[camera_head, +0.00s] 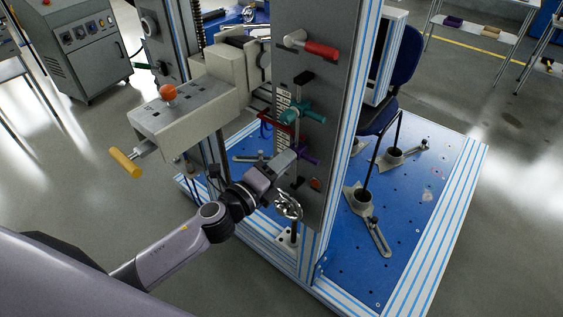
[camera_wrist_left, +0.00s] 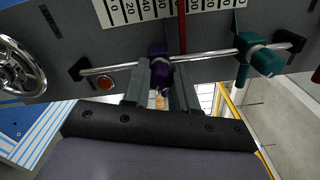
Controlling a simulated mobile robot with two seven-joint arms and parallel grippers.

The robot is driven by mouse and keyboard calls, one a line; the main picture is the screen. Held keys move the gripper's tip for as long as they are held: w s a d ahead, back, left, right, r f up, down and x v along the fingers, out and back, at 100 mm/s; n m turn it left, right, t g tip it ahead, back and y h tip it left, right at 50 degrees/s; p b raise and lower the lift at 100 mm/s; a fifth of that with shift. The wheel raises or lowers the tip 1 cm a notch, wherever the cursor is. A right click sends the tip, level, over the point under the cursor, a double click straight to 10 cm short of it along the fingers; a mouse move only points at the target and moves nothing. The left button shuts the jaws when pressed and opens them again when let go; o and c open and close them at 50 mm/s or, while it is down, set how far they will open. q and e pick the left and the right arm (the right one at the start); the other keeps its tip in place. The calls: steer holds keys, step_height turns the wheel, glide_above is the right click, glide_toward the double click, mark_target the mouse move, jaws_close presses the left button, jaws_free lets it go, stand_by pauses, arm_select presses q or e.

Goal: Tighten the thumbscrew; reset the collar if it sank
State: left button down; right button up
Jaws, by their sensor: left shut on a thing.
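A purple collar with a purple knob (camera_head: 306,154) sits low on a thin vertical rod on the grey column. It also shows in the left wrist view (camera_wrist_left: 159,62), where the rod runs crosswise. My left gripper (camera_head: 286,160) reaches it from the lower left; its two fingers (camera_wrist_left: 160,85) stand on either side of the purple knob and are shut on it. A teal collar with a knob (camera_head: 302,112) sits higher on the same rod, apart from the purple one, and shows at right in the wrist view (camera_wrist_left: 258,57). My right gripper is not in view.
A printed scale (camera_wrist_left: 150,10) and a red pointer (camera_head: 276,117) lie beside the rod. A red-handled lever (camera_head: 318,48) is above; a chrome handwheel (camera_head: 288,206) and an orange button (camera_head: 315,184) are below. A beige head with a yellow handle (camera_head: 125,162) stands left.

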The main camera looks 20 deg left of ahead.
stand_by(0.3)
arm_select(q)
steer(key=c, duration=0.9)
jaws_free()
steer(key=shift+s, duration=0.1)
steer(key=shift+b+v, duration=0.55)
steer(key=shift+v, duration=3)
steer(key=s+f+n+g+y, duration=0.1)
steer(key=s+f+n+g, duration=0.1)
steer(key=s+f+n, duration=0.3)
steer(key=s+a+f+n+g+y, duration=0.1)
steer(key=s+f+n, duration=0.4)
steer(key=n, duration=0.5)
steer(key=s+f+n+g+y+p, duration=0.1)
steer(key=s+f+n+g+y, duration=0.1)
steer(key=s+f+n, duration=0.4)
steer(key=shift+a+f+n+g, duration=0.2)
steer(key=shift+f+n+g, duration=0.55)
steer(key=shift+n, duration=0.55)
